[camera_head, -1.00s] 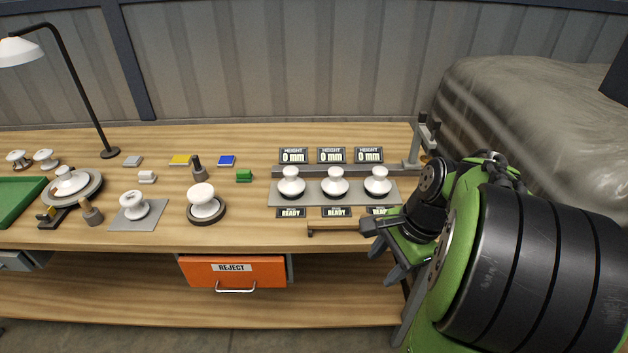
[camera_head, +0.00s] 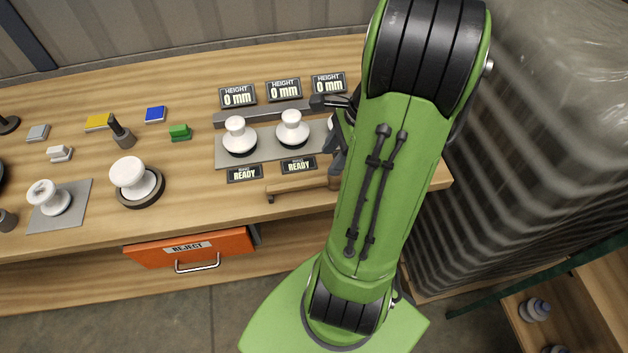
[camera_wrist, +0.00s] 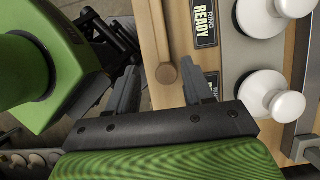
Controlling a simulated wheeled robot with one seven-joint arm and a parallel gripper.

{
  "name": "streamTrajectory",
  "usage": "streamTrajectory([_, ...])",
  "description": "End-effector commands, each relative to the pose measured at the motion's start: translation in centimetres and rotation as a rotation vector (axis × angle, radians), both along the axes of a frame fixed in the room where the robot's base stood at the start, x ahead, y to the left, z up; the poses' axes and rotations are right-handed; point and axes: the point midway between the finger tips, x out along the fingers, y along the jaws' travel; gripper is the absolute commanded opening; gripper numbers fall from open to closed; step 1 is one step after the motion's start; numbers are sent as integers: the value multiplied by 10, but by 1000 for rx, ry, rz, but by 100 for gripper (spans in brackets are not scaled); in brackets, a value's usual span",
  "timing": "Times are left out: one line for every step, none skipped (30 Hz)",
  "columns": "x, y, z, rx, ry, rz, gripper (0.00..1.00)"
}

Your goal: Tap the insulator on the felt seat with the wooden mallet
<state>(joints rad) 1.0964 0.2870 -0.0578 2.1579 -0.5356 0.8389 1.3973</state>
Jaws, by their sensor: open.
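The wooden mallet (camera_head: 297,188) lies along the front edge of the bench, below the READY displays. In the wrist view, its wooden part (camera_wrist: 161,38) reaches down toward my gripper (camera_wrist: 172,74). My gripper is open, its two fingers spread beside the mallet's near end; I see no grip on it. A white insulator (camera_head: 133,176) stands on a round dark-rimmed seat (camera_head: 152,198) left of the mallet. Another white insulator (camera_head: 46,196) rests on a square grey pad (camera_head: 78,205) farther left. I cannot tell which support is felt. My arm hides part of the mallet's right end.
White insulators (camera_head: 239,133) stand on a grey strip (camera_head: 268,147) behind the mallet, with 0 mm height displays (camera_head: 237,95) behind them. A dark-handled tool (camera_head: 121,133) and green block (camera_head: 180,132) stand mid-bench. The orange REJECT drawer (camera_head: 190,248) is below.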

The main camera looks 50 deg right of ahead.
Motion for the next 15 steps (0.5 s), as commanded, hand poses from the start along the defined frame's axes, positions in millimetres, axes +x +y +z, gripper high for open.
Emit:
streamTrajectory([3, 5, -17, 4, 2, 2, 51])
streamTrajectory([5, 7, -24, 4, 2, 3, 51])
streamTrajectory([6, 10, -32, 3, 1, 3, 51])
streamTrajectory([8, 12, -37, 4, 2, 2, 51])
streamTrajectory([9, 13, -41, 2, 1, 2, 51])
streamTrajectory([10, 15, -45, 1, 0, 3, 51])
streamTrajectory([11, 16, -48, 1, 0, 2, 51])
streamTrajectory([12, 16, -50, 1, -1, 3, 51])
streamTrajectory([12, 18, -54, 1, 0, 4, 51])
streamTrajectory([13, 19, -59, 1, 0, 4, 51])
streamTrajectory([14, 21, -64, 2, 2, 4, 51])
streamTrajectory([16, 23, -72, 2, 1, 4, 51])
streamTrajectory([17, 25, -78, 3, 1, 4, 51])
streamTrajectory([19, 27, -84, 2, 1, 4, 51])
streamTrajectory([20, 29, -90, 2, 2, 4, 51])
